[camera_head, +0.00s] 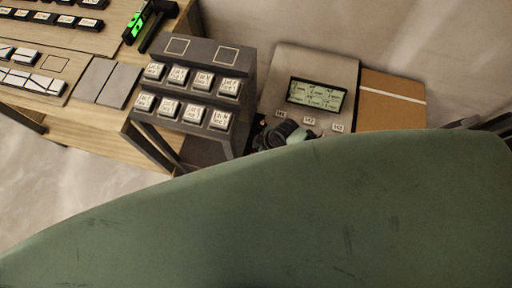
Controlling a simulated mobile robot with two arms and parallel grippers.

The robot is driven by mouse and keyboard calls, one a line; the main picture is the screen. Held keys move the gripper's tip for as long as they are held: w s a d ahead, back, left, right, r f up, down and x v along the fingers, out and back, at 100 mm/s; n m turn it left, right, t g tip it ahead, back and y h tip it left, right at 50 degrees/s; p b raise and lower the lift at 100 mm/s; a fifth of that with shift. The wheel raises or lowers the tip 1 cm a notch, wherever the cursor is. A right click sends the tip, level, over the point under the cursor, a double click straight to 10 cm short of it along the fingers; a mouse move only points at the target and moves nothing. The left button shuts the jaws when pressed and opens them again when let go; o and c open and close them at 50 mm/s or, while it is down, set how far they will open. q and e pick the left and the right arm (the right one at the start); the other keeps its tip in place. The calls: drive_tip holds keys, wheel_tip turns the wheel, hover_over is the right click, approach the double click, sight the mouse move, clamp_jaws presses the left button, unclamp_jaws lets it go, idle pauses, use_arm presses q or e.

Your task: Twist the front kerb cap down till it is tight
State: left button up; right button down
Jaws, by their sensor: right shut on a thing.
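My right gripper (264,134) shows small and dark between the grey stand and the grey box with a screen. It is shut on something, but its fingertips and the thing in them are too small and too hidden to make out. I cannot pick out the front kerb cap in this view. A large green shape, which seems to be my own arm, covers the lower half of the picture. My left gripper is not in view.
A dark stand (242,112) holds two rows of white labelled blocks. The grey box (342,68) has a lit screen and small labelled buttons. A brown carton (390,112) stands at its right. A wooden table (95,118) at left carries tiles and a green-lit tool (137,26).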

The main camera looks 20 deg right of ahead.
drive_tip(key=shift+r+m+t+p, duration=0.1)
drive_tip(key=shift+m+t+p, duration=0.3)
drive_tip(key=shift+m, duration=0.3)
drive_tip(key=c, duration=1.1)
unclamp_jaws()
drive_tip(key=p+v, duration=0.1)
drive_tip(key=v, duration=0.6)
drive_tip(key=shift+r, duration=0.35)
